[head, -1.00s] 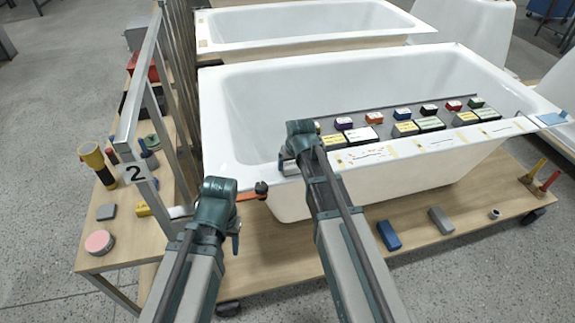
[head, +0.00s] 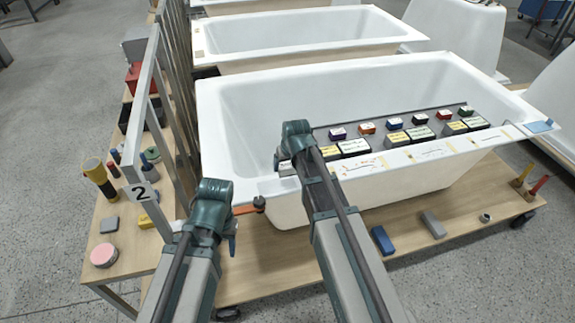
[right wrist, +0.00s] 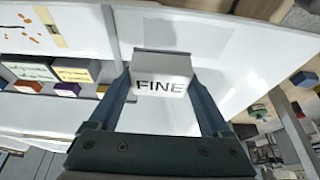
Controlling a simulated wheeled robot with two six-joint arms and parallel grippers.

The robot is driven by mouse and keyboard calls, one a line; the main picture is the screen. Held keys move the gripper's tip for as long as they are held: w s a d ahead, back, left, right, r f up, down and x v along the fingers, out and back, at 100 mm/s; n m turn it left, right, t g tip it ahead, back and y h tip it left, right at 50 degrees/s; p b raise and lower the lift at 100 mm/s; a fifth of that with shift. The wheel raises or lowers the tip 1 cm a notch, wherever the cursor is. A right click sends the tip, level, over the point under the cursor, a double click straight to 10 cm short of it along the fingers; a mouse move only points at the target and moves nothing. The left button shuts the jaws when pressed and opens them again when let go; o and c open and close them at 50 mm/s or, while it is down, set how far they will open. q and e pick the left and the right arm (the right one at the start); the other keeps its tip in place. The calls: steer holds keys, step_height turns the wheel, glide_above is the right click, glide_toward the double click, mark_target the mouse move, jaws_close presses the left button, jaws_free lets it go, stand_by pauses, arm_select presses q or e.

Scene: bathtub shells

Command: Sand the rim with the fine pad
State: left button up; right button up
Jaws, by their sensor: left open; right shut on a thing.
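My right gripper (head: 284,164) is shut on the fine pad, a pale block marked FINE (right wrist: 162,77), which fills the space between the fingers in the right wrist view. The pad is at the near rim (head: 272,183) of the white bathtub shell (head: 225,150), towards its left end. I cannot tell whether the pad touches the rim. My left gripper (head: 232,232) is open, below and left of the near left corner, close to an orange and black clamp-like piece (head: 248,208). Its fingers are partly hidden by its wrist.
Several coloured and labelled blocks (head: 367,127) line the tub along its near side. Marked strips (head: 400,158) lie along the near rim. A blue block (head: 383,240) lies on the wooden base.

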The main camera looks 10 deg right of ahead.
steer(key=shift+r, duration=0.1)
step_height(320, 180, up, 3)
steer(key=p, duration=0.3)
stand_by(0.4)
